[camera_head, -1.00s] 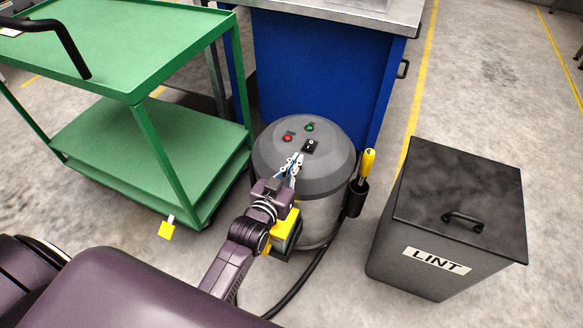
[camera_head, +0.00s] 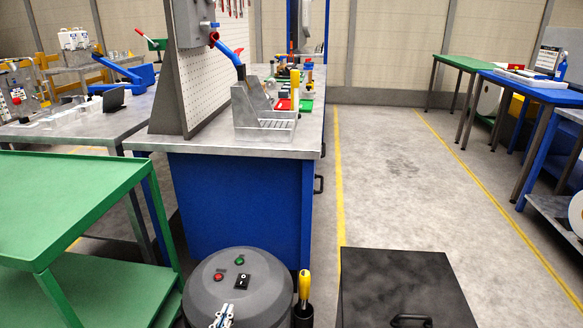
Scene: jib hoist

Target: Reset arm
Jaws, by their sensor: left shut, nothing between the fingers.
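My left gripper (camera_head: 222,316) shows only at its fingertips, at the bottom edge of the head view. Its fingers are shut and empty; the rest of that arm is cut off below. The tips appear over the domed grey lid of a round machine (camera_head: 265,275), in front of its black switch (camera_head: 242,281). I cannot tell whether they touch the lid. A red button (camera_head: 219,276) and a green button (camera_head: 239,260) sit on the lid. My right gripper is not in view.
A green cart (camera_head: 70,205) stands at the left. A dark lint bin (camera_head: 400,285) is at the lower right, with a yellow-handled tool (camera_head: 304,285) between bin and machine. A blue workbench (camera_head: 235,205) stands behind. Open floor (camera_head: 410,190) lies to the right.

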